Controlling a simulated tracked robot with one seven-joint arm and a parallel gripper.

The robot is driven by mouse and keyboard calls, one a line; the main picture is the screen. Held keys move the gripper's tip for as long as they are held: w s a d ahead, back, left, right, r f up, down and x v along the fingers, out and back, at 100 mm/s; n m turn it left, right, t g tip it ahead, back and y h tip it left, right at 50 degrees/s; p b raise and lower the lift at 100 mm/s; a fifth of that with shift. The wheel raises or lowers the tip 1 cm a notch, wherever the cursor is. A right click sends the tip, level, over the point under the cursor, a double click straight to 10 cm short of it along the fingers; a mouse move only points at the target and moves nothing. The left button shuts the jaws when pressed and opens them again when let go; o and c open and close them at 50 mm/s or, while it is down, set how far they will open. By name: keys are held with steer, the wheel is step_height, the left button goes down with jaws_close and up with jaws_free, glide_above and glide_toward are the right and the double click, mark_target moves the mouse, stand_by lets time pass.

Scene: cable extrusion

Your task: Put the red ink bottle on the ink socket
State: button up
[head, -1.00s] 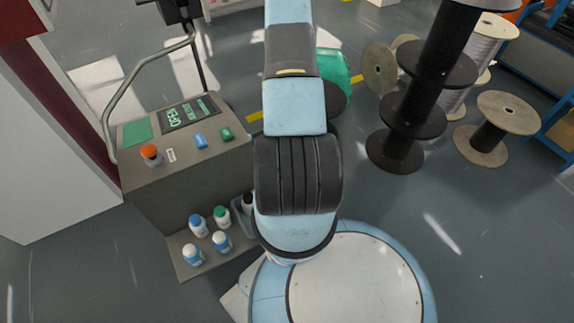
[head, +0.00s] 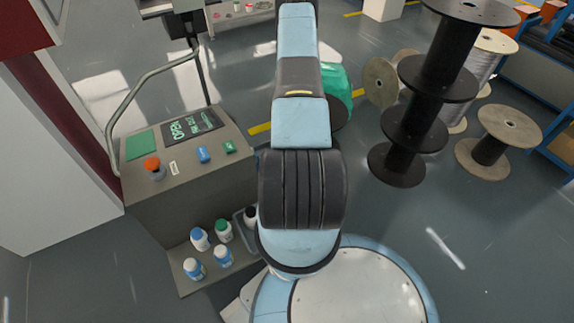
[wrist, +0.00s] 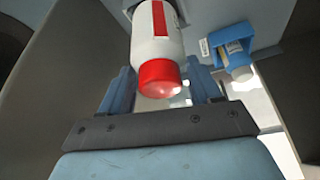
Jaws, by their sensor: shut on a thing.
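The red ink bottle (wrist: 155,48) is white with a red cap and a red stripe, seen close up in the wrist view. My gripper (wrist: 162,88) has its two blue fingers on either side of the bottle and is shut on it. The red cap points toward the camera. The bottle's far end reaches a grey-blue part (wrist: 182,12) at the top edge of the wrist view. I cannot tell whether this is the ink socket, or whether the bottle is seated in it. In the head view my arm hides the gripper and the bottle.
A blue holder (wrist: 232,62) with a blue-and-white bottle (wrist: 238,72) is right of the red bottle. In the head view, a control console (head: 180,160) stands left, several bottles (head: 222,231) on its low shelf. Black spools (head: 415,130) stand right. Floor in front is clear.

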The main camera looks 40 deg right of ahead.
steer(key=x, duration=0.8)
steer(key=shift+w, duration=0.5)
steer(key=o, duration=1.6)
steer(key=shift+a+f, duration=0.1)
